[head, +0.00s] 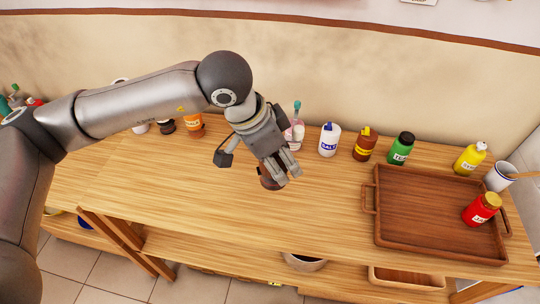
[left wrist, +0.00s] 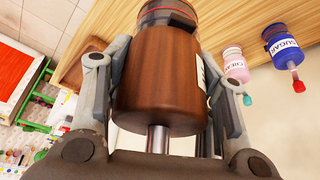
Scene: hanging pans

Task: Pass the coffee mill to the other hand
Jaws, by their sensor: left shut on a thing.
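The coffee mill (left wrist: 160,85) is a brown cylinder with a metal shaft, a dark, glassy part at its other end and a white label at its side. It fills the middle of the left wrist view, between the two fingers of my left gripper. In the head view my left gripper (head: 280,172) is shut on the mill over the wooden table. Only a small brown part of the mill (head: 267,181) shows there; my fingers hide the rest. My right gripper is in neither view.
A brown tray (head: 371,228) with a red jar (head: 481,210) is at the right. A salt jar (head: 329,140), a brown jar (head: 365,146), a green jar (head: 400,149) and a yellow bottle (head: 469,159) line the wall. The table's front middle (head: 215,220) is clear.

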